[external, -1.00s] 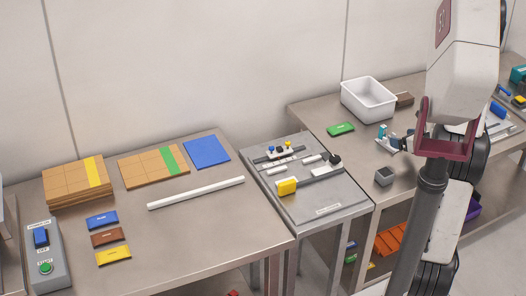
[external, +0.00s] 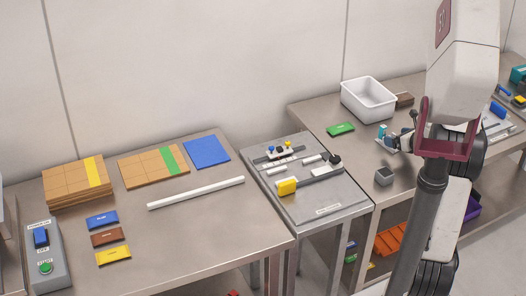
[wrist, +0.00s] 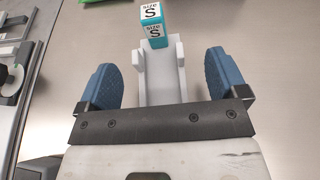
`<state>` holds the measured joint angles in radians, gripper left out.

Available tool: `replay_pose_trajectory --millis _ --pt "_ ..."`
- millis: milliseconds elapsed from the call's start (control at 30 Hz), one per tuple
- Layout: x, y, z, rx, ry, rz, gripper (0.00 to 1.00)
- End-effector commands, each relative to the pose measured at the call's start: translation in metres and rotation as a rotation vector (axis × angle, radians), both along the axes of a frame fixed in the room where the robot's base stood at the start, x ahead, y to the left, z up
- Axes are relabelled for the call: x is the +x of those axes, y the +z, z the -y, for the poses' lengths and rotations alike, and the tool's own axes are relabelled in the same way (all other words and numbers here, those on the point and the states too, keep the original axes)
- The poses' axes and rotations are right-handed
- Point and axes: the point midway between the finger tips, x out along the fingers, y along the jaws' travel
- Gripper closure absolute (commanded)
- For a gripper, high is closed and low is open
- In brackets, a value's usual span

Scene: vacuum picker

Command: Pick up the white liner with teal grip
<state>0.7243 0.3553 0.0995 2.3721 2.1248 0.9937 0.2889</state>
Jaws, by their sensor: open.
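The white liner (wrist: 162,75) lies on the steel table in the wrist view, a channel-like piece with a teal grip (wrist: 154,28) marked "SIZE S" at its far end. In the external view, the teal grip (external: 383,130) shows just left of my gripper (external: 403,141), which is partly hidden by my arm. In the wrist view, my gripper (wrist: 162,64) is open, with a blue finger on each side of the liner and a clear gap on both sides. The near end of the liner is hidden behind the gripper's dark bar.
A white bin (external: 368,99), a green packet (external: 341,129) and a small grey block (external: 384,176) stand on the same table. A grey fixture station (external: 327,196) adjoins it on the left. Bare table lies right of the liner in the wrist view.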

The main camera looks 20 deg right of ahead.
Motion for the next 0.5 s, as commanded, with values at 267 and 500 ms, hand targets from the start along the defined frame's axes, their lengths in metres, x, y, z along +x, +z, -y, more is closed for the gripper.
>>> replay_pose_trajectory --millis 267,500 --pt "0.018 -0.009 -0.006 0.000 0.002 0.000 0.08" --pt "0.036 -0.016 -0.009 0.000 0.001 0.000 0.08"
